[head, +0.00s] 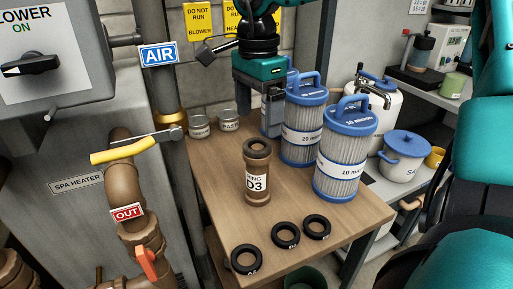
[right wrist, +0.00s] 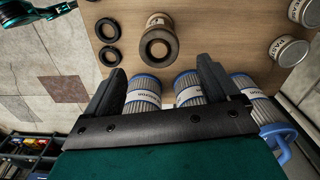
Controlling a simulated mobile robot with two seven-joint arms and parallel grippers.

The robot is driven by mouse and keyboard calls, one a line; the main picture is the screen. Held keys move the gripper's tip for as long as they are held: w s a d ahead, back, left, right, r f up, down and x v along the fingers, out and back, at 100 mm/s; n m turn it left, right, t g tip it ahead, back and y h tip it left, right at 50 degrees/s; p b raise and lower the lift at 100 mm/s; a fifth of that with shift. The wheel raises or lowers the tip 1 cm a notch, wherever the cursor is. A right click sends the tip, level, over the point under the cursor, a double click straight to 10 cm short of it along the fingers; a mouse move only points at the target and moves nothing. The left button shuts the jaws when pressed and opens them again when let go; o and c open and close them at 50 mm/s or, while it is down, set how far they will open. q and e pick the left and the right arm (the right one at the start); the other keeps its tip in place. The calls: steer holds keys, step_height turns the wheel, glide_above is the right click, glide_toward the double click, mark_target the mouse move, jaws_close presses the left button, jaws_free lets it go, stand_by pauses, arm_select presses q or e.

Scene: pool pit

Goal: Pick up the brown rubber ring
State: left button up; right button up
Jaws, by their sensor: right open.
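The brown rubber ring (head: 257,148) sits on top of an upright brown cylinder (head: 257,186) labelled "D3", which stands on the wooden table (head: 215,175). In the right wrist view the ring (right wrist: 159,47) appears end-on, ahead of the gap between the fingertips. My right gripper (head: 266,122) is behind and above the ring in the head view, apart from it. Its two dark fingers are spread and empty in the right wrist view (right wrist: 160,66). My left gripper is not in view.
Several blue-capped filters (head: 346,160) stand right of the ring, close to my right gripper. Three black rings (head: 286,235) lie along the table's front. Two jars (head: 229,121) stand behind left. A brown pipe (head: 128,190) with a yellow-handled valve is left of the table.

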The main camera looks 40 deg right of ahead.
mark_target(258, 147)
step_height(258, 147, down, 4)
steer(key=shift+s+f, duration=0.1)
steer(key=shift+f, duration=0.65)
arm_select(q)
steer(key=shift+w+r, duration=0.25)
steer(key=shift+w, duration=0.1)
arm_select(e)
steer(key=shift+c, duration=0.5)
steer(key=c, duration=1)
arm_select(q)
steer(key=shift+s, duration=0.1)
arm_select(e)
steer(key=shift+c, duration=0.2)
steer(key=shift+r, duration=0.1)
arm_select(q)
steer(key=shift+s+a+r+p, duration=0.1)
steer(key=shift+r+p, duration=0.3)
steer(key=shift+p, duration=0.15)
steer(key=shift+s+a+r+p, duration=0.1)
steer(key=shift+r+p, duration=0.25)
steer(key=shift+p, duration=0.15)
arm_select(e)
step_height(258, 147, up, 20)
